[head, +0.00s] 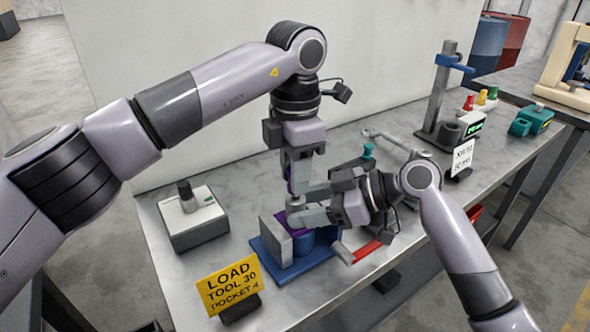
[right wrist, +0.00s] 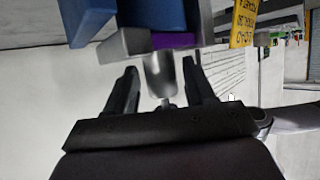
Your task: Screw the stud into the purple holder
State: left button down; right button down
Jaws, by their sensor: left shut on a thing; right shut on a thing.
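The purple holder (head: 282,222) sits in the blue and grey vise (head: 276,246) on the bench, with its silver taper pointing up; it also shows in the right wrist view (right wrist: 172,41). My right gripper (head: 298,204) reaches in from the right with its fingers either side of the taper, shut on the holder. My left gripper (head: 297,188) points straight down above it, shut on the stud, which its fingers mostly hide. A small grey piece beyond the taper in the right wrist view, apparently the stud (right wrist: 167,102), lies in line with the taper. Whether they touch is unclear.
A grey box with a dark knob (head: 190,215) stands left of the vise. A yellow sign (head: 228,284) reading "LOAD TOOL 30 POCKET 4" stands in front. A red-handled tool (head: 366,250) and a grey wrench (head: 395,143) lie right. A post stand (head: 445,90) is behind.

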pick_arm(q)
jog(key=shift+f, duration=0.6)
jog(key=m, duration=0.6)
jog(key=shift+m, duration=0.4)
jog(key=m, duration=0.4)
jog(key=shift+m, duration=0.4)
jog(key=m, duration=1.8)
